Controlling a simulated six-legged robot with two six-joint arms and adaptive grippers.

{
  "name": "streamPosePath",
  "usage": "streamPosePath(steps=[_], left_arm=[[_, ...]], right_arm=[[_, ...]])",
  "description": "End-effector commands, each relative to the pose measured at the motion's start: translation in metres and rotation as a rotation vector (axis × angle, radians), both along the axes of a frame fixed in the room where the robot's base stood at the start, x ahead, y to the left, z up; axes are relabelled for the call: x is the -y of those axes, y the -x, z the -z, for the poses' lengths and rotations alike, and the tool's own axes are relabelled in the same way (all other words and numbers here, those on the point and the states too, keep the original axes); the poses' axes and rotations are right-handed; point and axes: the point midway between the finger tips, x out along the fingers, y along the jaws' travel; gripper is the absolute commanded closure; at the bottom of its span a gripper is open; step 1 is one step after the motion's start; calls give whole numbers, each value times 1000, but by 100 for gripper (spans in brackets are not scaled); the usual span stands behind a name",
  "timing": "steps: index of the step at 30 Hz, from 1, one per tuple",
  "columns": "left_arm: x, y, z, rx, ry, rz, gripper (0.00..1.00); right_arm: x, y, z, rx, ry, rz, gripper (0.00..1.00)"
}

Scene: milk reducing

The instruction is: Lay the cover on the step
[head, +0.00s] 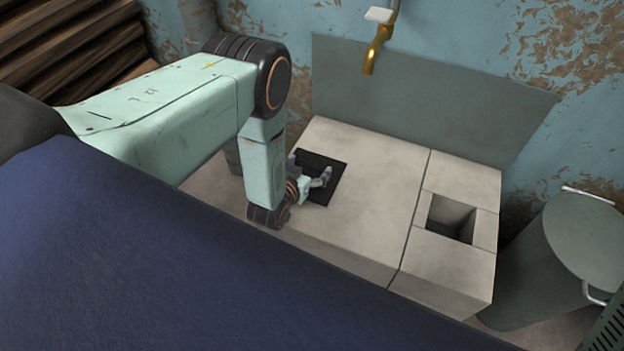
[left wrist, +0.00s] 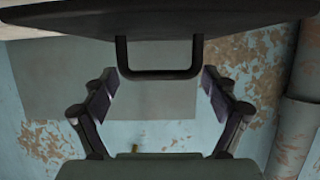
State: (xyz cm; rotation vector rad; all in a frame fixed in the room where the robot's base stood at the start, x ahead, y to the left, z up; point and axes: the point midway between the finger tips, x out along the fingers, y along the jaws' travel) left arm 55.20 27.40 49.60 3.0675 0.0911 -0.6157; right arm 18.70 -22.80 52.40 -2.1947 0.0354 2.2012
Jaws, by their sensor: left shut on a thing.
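The cover (head: 318,160) is a dark, flat square plate over the left part of the pale stone step (head: 375,180) in the head view. I cannot tell whether it touches the step. My left gripper (head: 321,179) is above the cover and shut on its handle. In the left wrist view the cover (left wrist: 160,14) fills the top, and its black loop handle (left wrist: 160,73) is between the fingers of my left gripper (left wrist: 160,88). My right gripper is not in view.
A square opening (head: 452,217) in the stone block is uncovered, right of the step. A brass tap (head: 377,50) hangs from the wall behind. A grey lidded bin (head: 560,250) stands at the right. The step between cover and opening is clear.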

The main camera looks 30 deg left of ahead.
Motion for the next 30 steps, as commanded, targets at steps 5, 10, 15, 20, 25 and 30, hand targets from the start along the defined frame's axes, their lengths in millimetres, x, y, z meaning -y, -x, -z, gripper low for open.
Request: streamPosePath(steps=[5,10,15,20,25,30], left_arm=[[-1,-1,12,5,0,1,77],[-1,0,36,4,-1,1,77],[-3,-1,38,6,-1,2,77],[-3,-1,39,6,-1,1,77],[-3,0,43,2,-1,1,11],[-3,0,42,2,-1,1,0]], right_arm=[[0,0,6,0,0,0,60],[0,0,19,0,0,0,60],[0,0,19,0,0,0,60],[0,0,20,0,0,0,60],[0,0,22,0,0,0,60],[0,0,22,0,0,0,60]])
